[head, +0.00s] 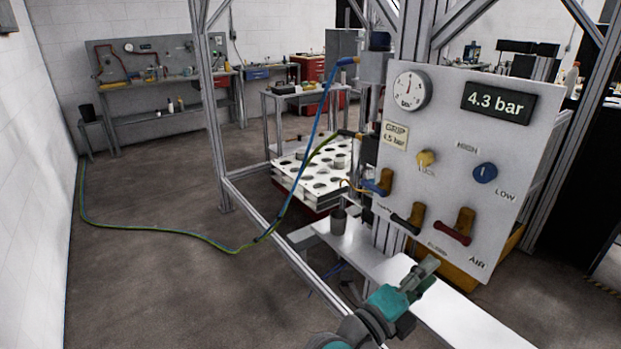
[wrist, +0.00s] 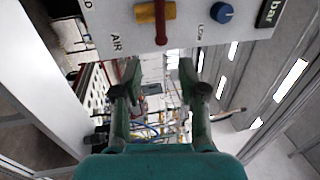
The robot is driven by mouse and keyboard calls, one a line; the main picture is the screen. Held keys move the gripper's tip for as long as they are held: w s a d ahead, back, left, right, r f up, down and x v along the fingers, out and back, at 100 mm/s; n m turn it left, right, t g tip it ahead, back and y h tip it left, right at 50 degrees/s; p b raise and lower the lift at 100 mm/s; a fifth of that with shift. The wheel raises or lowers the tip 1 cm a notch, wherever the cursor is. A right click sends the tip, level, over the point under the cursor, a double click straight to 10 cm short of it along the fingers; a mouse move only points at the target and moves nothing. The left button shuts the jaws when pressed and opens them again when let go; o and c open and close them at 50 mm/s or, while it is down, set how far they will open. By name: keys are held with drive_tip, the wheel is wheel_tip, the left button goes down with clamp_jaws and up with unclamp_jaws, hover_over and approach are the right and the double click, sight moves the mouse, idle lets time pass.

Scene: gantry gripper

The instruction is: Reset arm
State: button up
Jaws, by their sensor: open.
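My gripper (head: 424,275) is open and empty, in front of the lower edge of the white control panel (head: 440,120) in the head view. The wrist view shows its two fingers (wrist: 158,80) spread apart with nothing between them. The panel carries a round gauge (head: 410,90), a display (head: 498,101) reading 4.3 bar, a yellow knob (head: 426,159), a blue knob (head: 485,173) and several levers. The red-handled lever (head: 452,228) by the AIR label is close to my gripper; it also shows in the wrist view (wrist: 160,22). I see no contact with the panel.
A white shelf (head: 470,315) lies below the panel, beside my gripper. Metal frame posts (head: 211,110) stand around the panel. A white perforated tray (head: 290,175) is behind. A blue and green hose (head: 170,231) crosses the floor. The floor at the left is largely clear.

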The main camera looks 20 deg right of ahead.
drive_tip(key=s+a+f+n+t+y, duration=0.2)
drive_tip(key=s+f+n+y, duration=0.15)
drive_tip(key=f+n, duration=0.45)
drive_tip(key=s+a+f+n+t+y, duration=0.25)
drive_tip(key=f+n+y, duration=0.25)
drive_tip(key=f+n, duration=0.25)
drive_tip(key=s+a+f+n+t+y, duration=0.25)
drive_tip(key=f+n+y, duration=0.25)
drive_tip(key=f+n, duration=0.25)
drive_tip(key=s+a+f+n+y, duration=0.1)
drive_tip(key=s+a+n+y, duration=0.25)
drive_tip(key=s, duration=0.55)
drive_tip(key=s+a+f+n+y, duration=0.1)
drive_tip(key=s+a+n+y, duration=0.2)
drive_tip(key=s, duration=0.6)
drive_tip(key=s+r+n+h, duration=0.1)
drive_tip(key=s+r+n, duration=0.1)
drive_tip(key=s+r, duration=0.2)
drive_tip(key=s, duration=0.3)
drive_tip(key=shift+r+n+t, duration=0.3)
drive_tip(key=shift+n+t, duration=0.05)
drive_tip(key=shift+t, duration=0.05)
